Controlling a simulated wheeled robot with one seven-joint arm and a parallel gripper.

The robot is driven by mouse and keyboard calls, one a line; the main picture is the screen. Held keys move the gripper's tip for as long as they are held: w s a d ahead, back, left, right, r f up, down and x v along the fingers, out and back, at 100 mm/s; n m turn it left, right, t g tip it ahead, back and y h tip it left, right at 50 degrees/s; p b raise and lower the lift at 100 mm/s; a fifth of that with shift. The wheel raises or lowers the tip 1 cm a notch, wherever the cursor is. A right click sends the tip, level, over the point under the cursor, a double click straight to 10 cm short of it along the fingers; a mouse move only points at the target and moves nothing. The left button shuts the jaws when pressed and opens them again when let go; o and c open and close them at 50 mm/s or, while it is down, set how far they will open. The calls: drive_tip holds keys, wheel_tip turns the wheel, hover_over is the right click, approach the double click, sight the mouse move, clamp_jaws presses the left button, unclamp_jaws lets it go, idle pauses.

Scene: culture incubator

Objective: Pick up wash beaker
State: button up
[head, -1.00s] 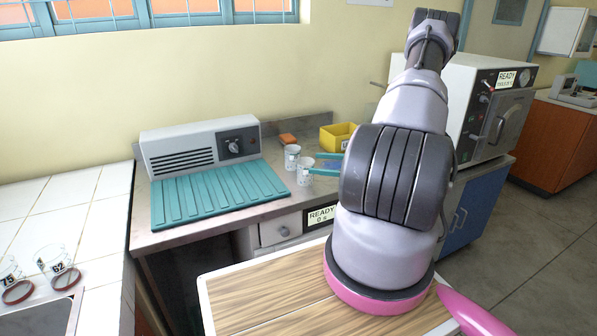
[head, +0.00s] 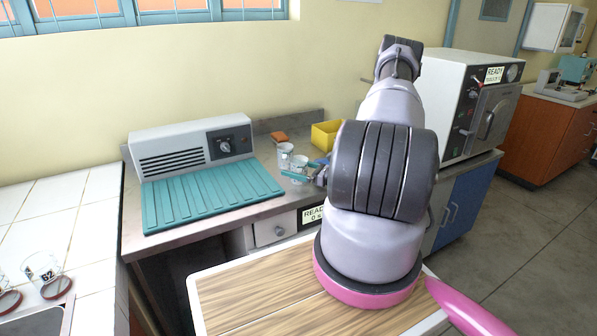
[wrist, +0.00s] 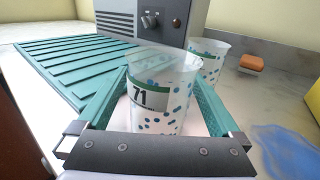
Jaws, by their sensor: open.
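A clear beaker marked 71 (wrist: 162,100), with blue dots and a green band, stands upright on the bench in the wrist view. It is the nearer of two beakers in the head view (head: 298,161), partly covered by a teal finger. My gripper (wrist: 160,82) is open, its teal fingers on either side of this beaker; I cannot tell whether they touch it. A second similar beaker (wrist: 208,57) stands just behind, outside the fingers; it also shows in the head view (head: 285,154). No label in view says "wash".
A teal ribbed mat (head: 210,195) lies before a grey unit with a knob (head: 190,150). An orange block (wrist: 251,62) and a yellow bin (head: 326,136) sit farther back. More beakers (head: 40,268) stand on the tiled counter at left.

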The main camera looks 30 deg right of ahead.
drive_tip(key=shift+x, duration=1.1)
drive_tip(key=c, duration=1.3)
drive_tip(key=shift+r, duration=0.1)
